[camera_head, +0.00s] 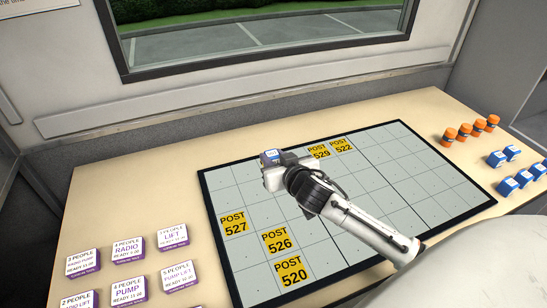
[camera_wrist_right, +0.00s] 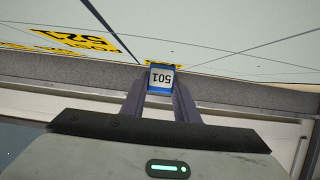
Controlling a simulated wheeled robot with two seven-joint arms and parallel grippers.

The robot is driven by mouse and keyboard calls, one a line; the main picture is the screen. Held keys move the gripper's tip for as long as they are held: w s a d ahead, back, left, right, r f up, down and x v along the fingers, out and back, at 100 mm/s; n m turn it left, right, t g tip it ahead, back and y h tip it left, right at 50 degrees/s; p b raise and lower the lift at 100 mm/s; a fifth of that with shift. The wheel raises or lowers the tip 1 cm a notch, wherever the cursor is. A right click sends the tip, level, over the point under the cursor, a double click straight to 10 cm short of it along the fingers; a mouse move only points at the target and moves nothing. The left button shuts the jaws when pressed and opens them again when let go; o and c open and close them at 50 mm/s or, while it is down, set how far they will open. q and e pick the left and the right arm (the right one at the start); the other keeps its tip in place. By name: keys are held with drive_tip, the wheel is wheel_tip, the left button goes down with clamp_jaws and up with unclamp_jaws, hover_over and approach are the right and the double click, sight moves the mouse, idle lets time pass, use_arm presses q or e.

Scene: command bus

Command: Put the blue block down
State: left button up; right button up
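A small blue block (camera_wrist_right: 161,78) with a white label reading 501 sits between the fingertips of my right gripper (camera_wrist_right: 160,92) in the right wrist view. The fingers are closed in on both its sides. In the head view the block (camera_head: 270,156) shows at the tip of my right gripper (camera_head: 274,168), over the back left part of the gridded board (camera_head: 247,176). A yellow strip shows just beyond the block in the wrist view. Whether the block touches the board I cannot tell. My left gripper is not in view.
Yellow POST cards 529 (camera_head: 318,151), 522 (camera_head: 342,146), 527 (camera_head: 233,224), 526 (camera_head: 283,241) and 520 (camera_head: 291,271) lie on the board. White-and-purple label blocks (camera_head: 127,249) stand front left. Orange cylinders (camera_head: 464,132) and blue blocks (camera_head: 507,187) stand at right.

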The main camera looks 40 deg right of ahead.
drive_tip(key=o, duration=0.4)
drive_tip(key=shift+o, duration=0.2)
drive_tip(key=v, duration=1.2)
drive_tip(key=shift+r, duration=0.1)
